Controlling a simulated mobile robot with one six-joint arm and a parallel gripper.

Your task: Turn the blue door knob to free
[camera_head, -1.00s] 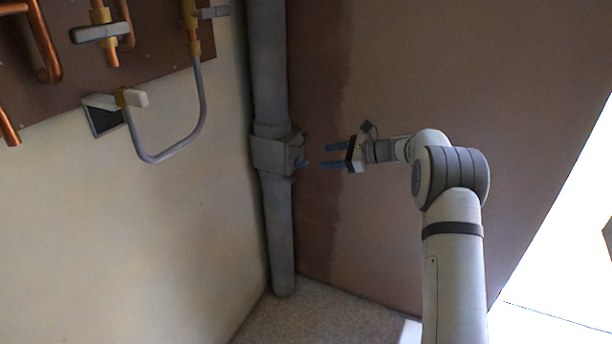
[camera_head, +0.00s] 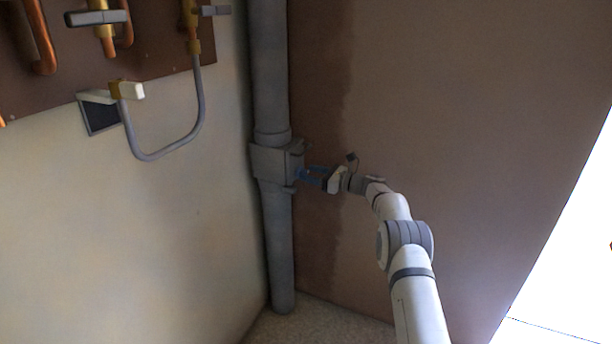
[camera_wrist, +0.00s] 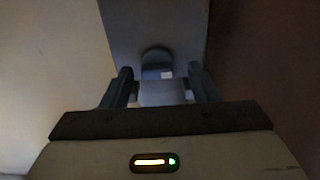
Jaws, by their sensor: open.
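The blue door knob (camera_head: 301,174) sits on the right side of a grey box (camera_head: 270,163) fitted on the vertical grey pipe. In the wrist view the knob (camera_wrist: 156,58) is a dark blue rounded shape ahead, between my two fingers. My gripper (camera_head: 311,174) has its blue fingers pointing left at the knob, with the tips at or right beside it. In the wrist view my gripper (camera_wrist: 161,75) is open, one finger on each side of the knob. Whether a finger touches it, I cannot tell. The knob's turn position is too small and dark to read.
The grey pipe (camera_head: 280,250) runs down the corner to the speckled floor (camera_head: 320,322). A brown wall (camera_head: 430,110) stands behind my arm. At upper left, copper pipes (camera_head: 40,40), a grey hose (camera_head: 200,100) and a valve with a white handle (camera_head: 130,91) hang on the wall.

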